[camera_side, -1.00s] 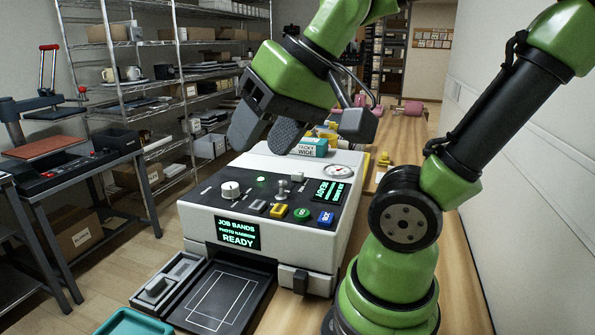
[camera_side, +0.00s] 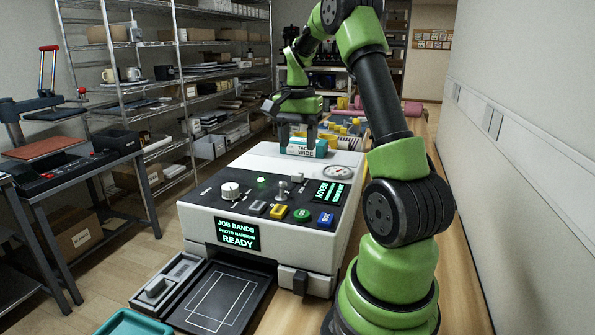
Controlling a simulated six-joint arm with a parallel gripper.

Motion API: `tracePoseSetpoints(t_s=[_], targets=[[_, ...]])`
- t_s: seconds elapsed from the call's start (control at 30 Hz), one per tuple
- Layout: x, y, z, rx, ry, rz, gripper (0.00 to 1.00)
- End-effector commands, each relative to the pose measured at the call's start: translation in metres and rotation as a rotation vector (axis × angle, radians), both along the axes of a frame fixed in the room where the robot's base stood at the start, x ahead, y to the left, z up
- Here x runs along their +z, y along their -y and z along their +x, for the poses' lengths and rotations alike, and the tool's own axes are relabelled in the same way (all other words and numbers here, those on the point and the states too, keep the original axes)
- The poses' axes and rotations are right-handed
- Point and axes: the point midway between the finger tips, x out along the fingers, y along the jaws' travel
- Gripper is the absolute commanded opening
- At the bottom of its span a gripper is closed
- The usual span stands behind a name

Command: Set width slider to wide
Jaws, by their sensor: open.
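The white press (camera_side: 215,205) stands on the bench with a dark control panel on top. Its front screen (camera_side: 238,233) reads "JOB BANDS", "PHOTO NARROW", "READY". The panel holds a white round knob (camera_side: 230,190), a small upright metal lever (camera_side: 282,187) and coloured buttons; I cannot tell for sure which control is the width slider. A teal and white box (camera_side: 307,149) marked "WIDE" sits behind the panel. My gripper (camera_side: 298,143) is open, pointing down at this box, its fingers partly in front of or over it; contact cannot be told.
A pressure dial (camera_side: 338,172) and a green-lit screen (camera_side: 331,193) are at the panel's right. A dark tray (camera_side: 222,300) juts out at the front, with a teal tray (camera_side: 135,323) below left. Several coloured items lie on the bench behind the press.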

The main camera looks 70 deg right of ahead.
Motion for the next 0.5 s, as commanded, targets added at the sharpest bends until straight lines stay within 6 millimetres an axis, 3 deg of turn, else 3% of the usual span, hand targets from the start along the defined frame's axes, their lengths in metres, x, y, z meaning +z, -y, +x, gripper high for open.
tracePoseSetpoints(t_s=[0.3,0.5], targets=[[-0.059,-0.001,0.0,0.003,-0.002,0.004,0.53],[-0.075,-0.001,0.0,0.004,0.001,0.001,0.53]])
